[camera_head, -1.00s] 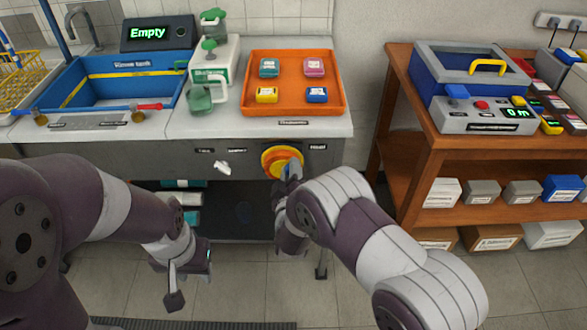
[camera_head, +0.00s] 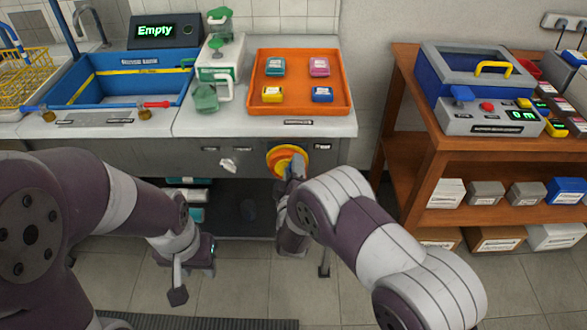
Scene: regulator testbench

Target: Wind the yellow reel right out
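I cannot tell for sure which thing is the yellow reel. A round orange-and-yellow dial (camera_head: 277,157) with a blue-grey handle is on the front of the bench. My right gripper (camera_head: 295,172) is at this handle, and the arm hides its fingers, so I cannot tell whether it grips. On the right table, a grey measuring unit (camera_head: 482,118) has a display reading "0 m" and small yellow parts near it. My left gripper (camera_head: 192,280) hangs low in front of the bench, away from the dial; its finger gap is unclear.
An orange tray (camera_head: 300,108) with several coloured blocks is on the bench. Left of it stand a green-and-white dispenser (camera_head: 218,68), a blue sink (camera_head: 110,85) and an "Empty" display (camera_head: 157,31). A wooden table (camera_head: 440,152) stands right. Free floor lies between bench and table.

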